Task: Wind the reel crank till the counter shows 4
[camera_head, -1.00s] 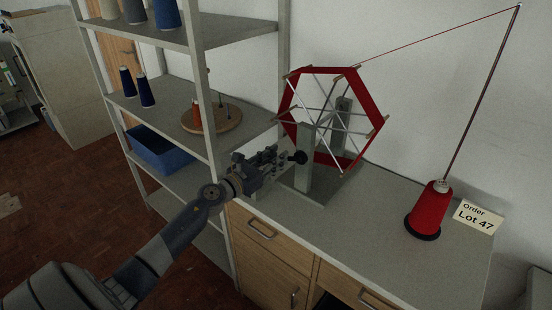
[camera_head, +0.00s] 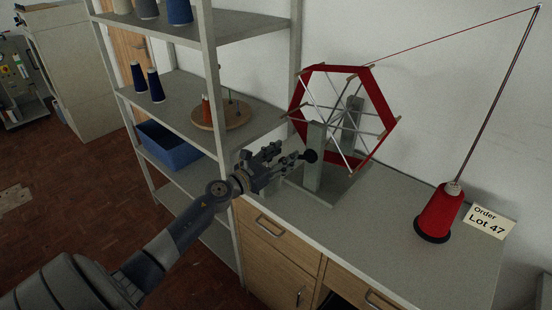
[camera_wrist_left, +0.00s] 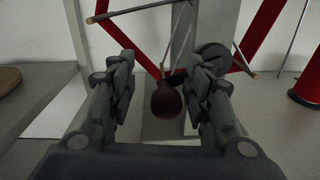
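The reel (camera_head: 379,98) is a hexagonal frame with red thread on white spokes, on grey posts (camera_head: 313,158) on the worktop. Its crank ends in a dark round knob (camera_head: 310,156) at the front. My left gripper (camera_head: 287,154) is open just in front of the knob. In the left wrist view the knob (camera_wrist_left: 167,101) looks reddish brown and appears between the two spread fingers, nearer the right one; contact cannot be told. A dark disc (camera_wrist_left: 212,56) shows behind it. No counter reading is visible. My right gripper is out of view.
A red thread cone (camera_head: 440,212) stands on the worktop (camera_head: 365,235) beside a "Lot 47" card (camera_head: 485,221). Thread runs from a tall rod (camera_head: 495,90) to the reel. A shelf unit (camera_head: 213,90) with spools and a blue bin (camera_head: 168,147) stands left, close to my arm.

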